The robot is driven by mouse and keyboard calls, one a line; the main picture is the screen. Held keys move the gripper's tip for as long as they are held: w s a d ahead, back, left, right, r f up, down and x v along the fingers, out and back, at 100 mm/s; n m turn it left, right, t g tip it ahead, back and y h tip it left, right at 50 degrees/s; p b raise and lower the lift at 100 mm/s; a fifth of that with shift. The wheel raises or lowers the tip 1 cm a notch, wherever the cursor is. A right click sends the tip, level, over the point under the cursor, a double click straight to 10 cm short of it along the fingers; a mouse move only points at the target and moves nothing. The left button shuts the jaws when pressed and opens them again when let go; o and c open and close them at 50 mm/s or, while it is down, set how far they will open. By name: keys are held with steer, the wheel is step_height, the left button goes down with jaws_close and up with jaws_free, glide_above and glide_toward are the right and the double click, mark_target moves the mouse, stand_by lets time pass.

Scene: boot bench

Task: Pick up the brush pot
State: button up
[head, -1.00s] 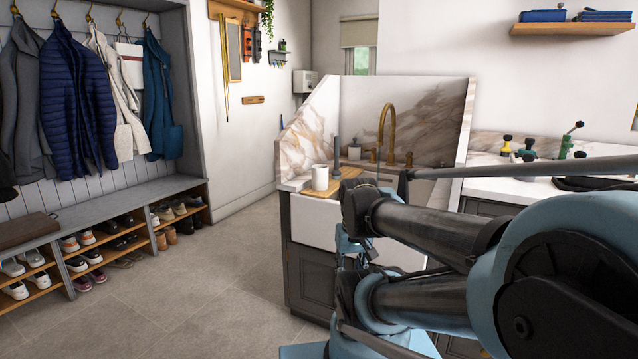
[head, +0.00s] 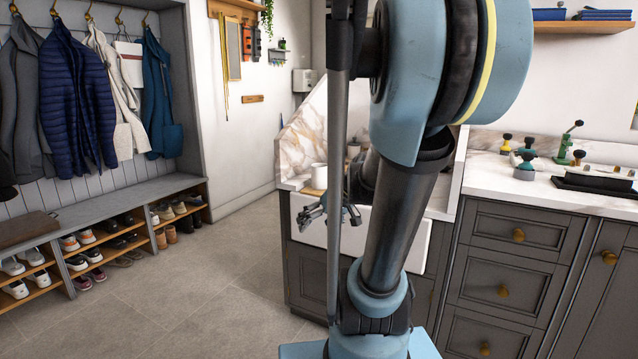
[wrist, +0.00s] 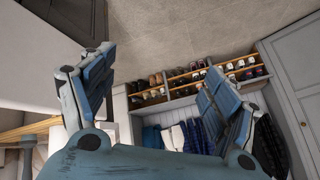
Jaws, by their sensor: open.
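A small white pot (head: 319,176), which may be the brush pot, stands upright at the left end of the sink counter, on a wooden board (head: 312,191). My arm partly hides that area, and I cannot make out brushes in the pot. A second small pale pot (head: 353,151) shows behind my arm, farther back. My gripper (head: 333,212) is in front of the white sink, below and close to the white pot in the picture. In the wrist view my gripper (wrist: 160,88) has its fingers spread wide, with nothing between them.
A marble splashback (head: 301,140) rises behind the sink. The right counter (head: 480,182) holds several small knobbed tools and a dark tray (head: 595,182). A shoe bench (head: 110,222) with hanging coats stands at the left. The floor (head: 200,290) between is clear.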

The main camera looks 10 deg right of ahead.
steer(key=w+d+r+n+t+y, duration=0.1)
steer(key=w+r+t+y, duration=0.15)
steer(key=w, duration=0.75)
steer(key=n+t, duration=0.1)
steer(key=t, duration=0.7)
glide_toward(315, 165)
steer(key=shift+y, duration=0.45)
steer(key=x, duration=0.7)
steer(key=shift+w+d+f, duration=0.1)
steer(key=shift+w+d, duration=0.1)
steer(key=shift+d, duration=0.05)
jaws_close()
